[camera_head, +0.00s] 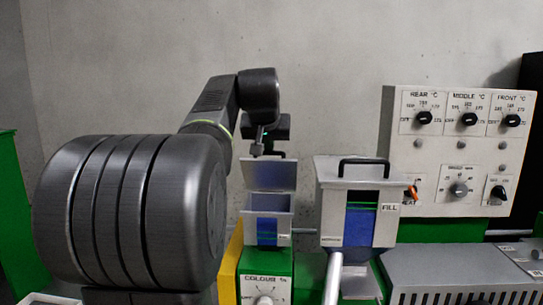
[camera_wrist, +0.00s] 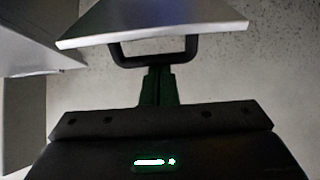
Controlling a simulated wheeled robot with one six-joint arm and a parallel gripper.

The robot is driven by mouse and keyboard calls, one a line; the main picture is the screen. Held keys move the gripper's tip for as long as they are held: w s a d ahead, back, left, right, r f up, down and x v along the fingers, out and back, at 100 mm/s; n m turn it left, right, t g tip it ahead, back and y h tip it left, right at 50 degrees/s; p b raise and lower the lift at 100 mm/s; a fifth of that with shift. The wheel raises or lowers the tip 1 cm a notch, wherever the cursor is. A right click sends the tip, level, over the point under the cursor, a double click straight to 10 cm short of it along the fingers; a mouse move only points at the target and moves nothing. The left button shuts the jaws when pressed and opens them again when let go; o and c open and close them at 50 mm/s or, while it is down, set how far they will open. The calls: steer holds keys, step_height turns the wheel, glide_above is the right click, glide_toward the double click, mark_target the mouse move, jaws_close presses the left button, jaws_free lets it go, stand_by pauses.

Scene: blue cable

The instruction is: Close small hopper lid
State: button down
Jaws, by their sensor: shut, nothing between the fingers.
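The small hopper (camera_head: 267,222) is a grey box with a blue window, on a green block. Its grey lid (camera_head: 269,175) stands open, raised at the back of the box. My gripper (camera_head: 267,148) is at the top of the raised lid, partly hidden by it and my arm. In the wrist view, the lid (camera_wrist: 150,22) crosses the top with its black handle (camera_wrist: 124,57) below. The green fingers of my gripper (camera_wrist: 158,72) are shut and empty, with their tips at the handle. I cannot tell whether they touch it.
A larger hopper (camera_head: 332,205) with a closed lid and black handle stands close on the right. A control panel (camera_head: 431,158) with several knobs stands further right. A knob labelled COLOUR (camera_head: 265,301) sits below the small hopper. A concrete wall (camera_head: 330,60) is behind.

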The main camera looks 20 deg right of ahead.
mark_target(267, 164)
steer(key=s+t+b, duration=0.1)
steer(key=b, duration=0.1)
steer(key=s+a+f+t+b, duration=0.1)
steer(key=b, duration=0.2)
steer(key=s+f+h+b, duration=0.1)
steer(key=b, duration=0.1)
steer(key=shift+a+f+t, duration=0.25)
steer(key=shift+t, duration=0.15)
steer(key=b, duration=0.2)
steer(key=s+f+t+b, duration=0.1)
steer(key=b, duration=0.2)
steer(key=shift+s+a+f+h, duration=0.1)
steer(key=shift+s+a+h, duration=0.2)
steer(key=shift+a+h, duration=0.1)
steer(key=s+f+t+b, duration=0.1)
steer(key=b, duration=0.2)
steer(key=f+t+h+b, duration=0.1)
steer(key=b, duration=0.2)
steer(key=shift+s+a+b, duration=0.35)
steer(key=shift+s+a, duration=0.05)
steer(key=s+f+t+b, duration=0.1)
steer(key=b, duration=0.3)
steer(key=s+a+f+t+h+b, duration=0.1)
steer(key=f+b, duration=0.1)
steer(key=b, duration=0.2)
steer(key=shift+f+b, duration=0.1)
steer(key=shift+b, duration=0.2)
steer(key=shift+f, duration=0.15)
